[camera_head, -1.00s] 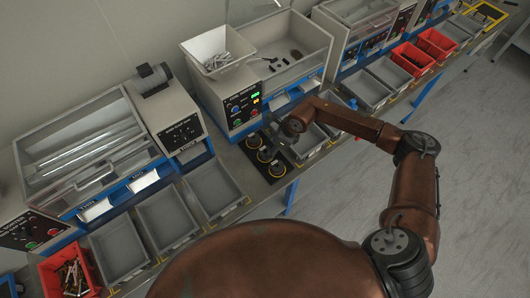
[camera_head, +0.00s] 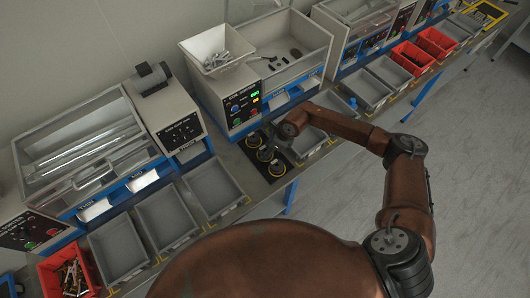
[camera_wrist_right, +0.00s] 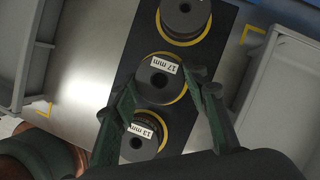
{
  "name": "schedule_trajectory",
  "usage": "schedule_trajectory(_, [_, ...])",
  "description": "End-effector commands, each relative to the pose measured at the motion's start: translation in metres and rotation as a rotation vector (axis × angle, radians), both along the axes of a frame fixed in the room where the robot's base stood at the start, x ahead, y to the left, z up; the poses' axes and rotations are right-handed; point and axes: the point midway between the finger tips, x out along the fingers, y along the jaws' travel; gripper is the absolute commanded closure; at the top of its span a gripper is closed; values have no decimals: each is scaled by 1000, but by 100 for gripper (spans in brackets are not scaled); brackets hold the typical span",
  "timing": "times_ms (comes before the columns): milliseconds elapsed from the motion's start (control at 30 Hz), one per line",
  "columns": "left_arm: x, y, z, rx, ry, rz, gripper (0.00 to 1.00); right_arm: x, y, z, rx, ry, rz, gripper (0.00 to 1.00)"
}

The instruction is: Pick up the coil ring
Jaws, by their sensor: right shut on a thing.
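Several dark coil rings stand in a row on a black mat (camera_wrist_right: 217,22) with yellow circles. In the right wrist view, a coil ring labelled 17 mm (camera_wrist_right: 160,84) sits in the middle. Another labelled 13 mm (camera_wrist_right: 139,143) is below it, and a third ring (camera_wrist_right: 185,14) is above. My right gripper (camera_wrist_right: 163,82) reaches down with one finger on each side of the 17 mm ring and is shut on it. The ring still appears to be over its yellow circle. In the head view my right gripper (camera_head: 277,141) is small and dark over the mat. My left gripper is not in view.
Grey bins (camera_head: 212,188) flank the mat along the bench edge. A machine with a lit panel (camera_head: 243,106) stands behind it, with a white tray of parts (camera_head: 217,51) on top. Red bins (camera_head: 412,59) are farther right.

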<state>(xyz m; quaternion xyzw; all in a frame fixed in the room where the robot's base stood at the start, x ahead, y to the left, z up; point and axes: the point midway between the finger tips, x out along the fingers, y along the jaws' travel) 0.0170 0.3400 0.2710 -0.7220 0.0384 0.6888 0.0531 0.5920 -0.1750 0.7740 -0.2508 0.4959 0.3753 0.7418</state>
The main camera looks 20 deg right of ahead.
Motion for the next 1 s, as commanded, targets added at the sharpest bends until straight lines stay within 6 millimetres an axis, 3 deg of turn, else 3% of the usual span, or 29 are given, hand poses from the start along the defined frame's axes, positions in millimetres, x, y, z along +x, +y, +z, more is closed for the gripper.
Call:
schedule_trajectory(333, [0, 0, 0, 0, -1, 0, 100, 0, 0, 0, 0, 0, 0, 90])
schedule_trajectory(667, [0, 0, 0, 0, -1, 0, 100, 1, 0, 4, 1, -2, 1, 91])
schedule_trajectory(933, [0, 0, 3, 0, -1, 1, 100, 0, 0, 36, 2, -4, 1, 91])
schedule_trajectory(1000, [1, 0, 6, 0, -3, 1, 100, -12, 3, 50, 2, -5, 4, 91])
